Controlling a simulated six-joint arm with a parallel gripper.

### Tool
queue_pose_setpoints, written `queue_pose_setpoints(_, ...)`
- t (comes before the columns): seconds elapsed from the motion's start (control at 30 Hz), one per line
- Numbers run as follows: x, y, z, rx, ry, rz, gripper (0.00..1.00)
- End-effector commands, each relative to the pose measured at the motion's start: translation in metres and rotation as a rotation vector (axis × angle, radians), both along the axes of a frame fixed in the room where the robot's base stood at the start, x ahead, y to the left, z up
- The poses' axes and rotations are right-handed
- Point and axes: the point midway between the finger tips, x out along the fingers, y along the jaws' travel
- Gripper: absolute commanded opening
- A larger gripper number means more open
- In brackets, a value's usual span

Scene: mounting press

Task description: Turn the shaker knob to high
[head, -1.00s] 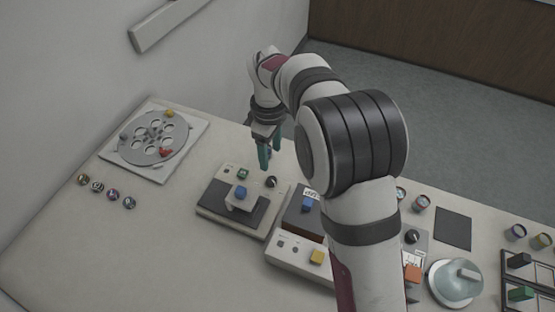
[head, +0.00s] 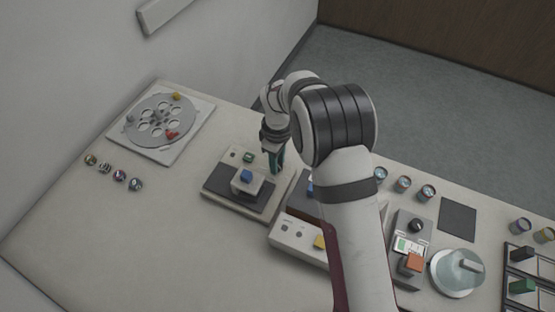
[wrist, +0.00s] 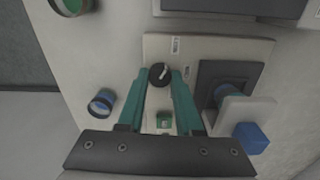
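The shaker (head: 221,170) is a light, flat unit with a dark plate, a green button (head: 249,158) and a blue block (head: 246,175) on a white stand. Its black round knob (wrist: 158,75) with a pale pointer line shows in the wrist view; the line points up and to the right. Small labels lie above and right of the knob. My gripper (wrist: 161,77) is open, its teal fingertips on either side of the knob, with a gap visible at the right finger. In the head view my gripper (head: 276,165) points down at the shaker's back right and hides the knob.
A second unit with a yellow button (head: 320,242) stands to the right, partly behind my arm. A round plate device (head: 190,122) and several small round samples lie left. Small cylinders (head: 404,183), a knobbed box (head: 406,262) and a dome (head: 460,272) stand right.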

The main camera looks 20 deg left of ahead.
Motion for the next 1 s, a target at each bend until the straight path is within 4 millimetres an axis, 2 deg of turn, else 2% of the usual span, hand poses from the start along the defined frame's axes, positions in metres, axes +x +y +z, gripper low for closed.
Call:
queue_pose_setpoints(0.03,0.0000,0.0000,0.0001,0.000,0.000,0.000,0.23)
queue_pose_setpoints(0.17,0.0000,0.0000,0.0002,0.000,0.000,0.000,0.00)
queue_pose_setpoints(0.57,0.0000,0.0000,0.0004,0.000,0.000,-0.039,0.00)
queue_pose_setpoints(0.77,0.0000,-0.0002,0.0003,-0.002,0.001,-0.155,0.00)
queue_pose_setpoints(1.0,-0.0001,-0.0003,0.0003,-0.002,0.002,-0.372,0.00)
